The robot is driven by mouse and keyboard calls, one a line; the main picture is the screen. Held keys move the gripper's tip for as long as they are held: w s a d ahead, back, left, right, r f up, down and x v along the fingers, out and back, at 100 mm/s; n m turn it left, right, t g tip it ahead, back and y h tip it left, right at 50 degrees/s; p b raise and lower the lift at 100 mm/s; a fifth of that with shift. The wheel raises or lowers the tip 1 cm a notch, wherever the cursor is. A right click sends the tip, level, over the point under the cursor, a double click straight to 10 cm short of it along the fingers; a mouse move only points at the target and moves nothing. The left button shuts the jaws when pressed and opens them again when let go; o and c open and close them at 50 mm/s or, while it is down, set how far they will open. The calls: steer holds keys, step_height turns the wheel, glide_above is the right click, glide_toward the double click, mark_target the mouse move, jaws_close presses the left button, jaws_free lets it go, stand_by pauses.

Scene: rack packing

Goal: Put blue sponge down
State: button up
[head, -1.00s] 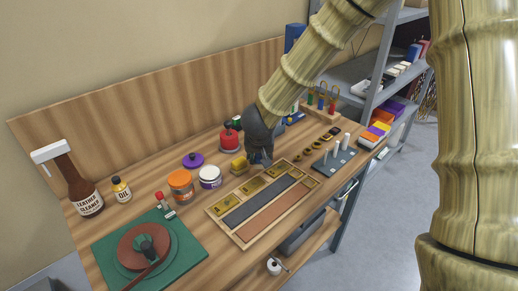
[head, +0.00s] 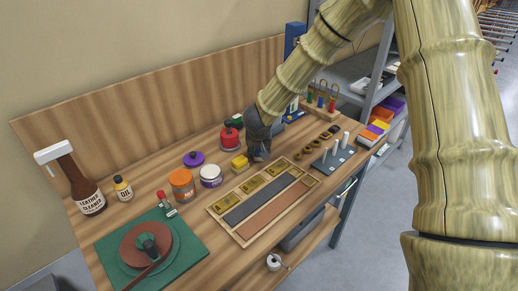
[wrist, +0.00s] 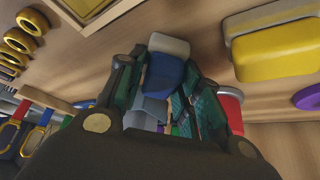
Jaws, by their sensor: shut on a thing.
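My gripper (head: 258,153) is low over the workbench, just behind the wooden tray and right of the yellow sponge. In the wrist view its fingers (wrist: 168,100) are shut on the blue sponge (wrist: 163,75), which has a pale grey layer at one end. The fingers and palm hide part of the sponge. I cannot tell whether it touches the bench. The yellow sponge (head: 239,162) lies beside the gripper in the head view. It also shows at the upper right of the wrist view (wrist: 280,52), apart from the blue sponge.
The wooden tray (head: 240,240) is in front of the gripper. Gold rings (head: 309,150) and a grey peg plate (head: 332,160) are to its right. A red container (head: 229,138), a purple lid (head: 194,159) and jars (head: 182,184) stand to its left. Little bare bench surrounds the gripper.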

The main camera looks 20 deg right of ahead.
steer(key=shift+r, duration=0.15)
steer(key=o, duration=1)
steer(key=shift+f, duration=0.2)
steer(key=shift+r, duration=0.1)
steer(key=v, duration=1.2)
steer(key=shift+r, duration=0.1)
steer(key=shift+a, duration=0.1)
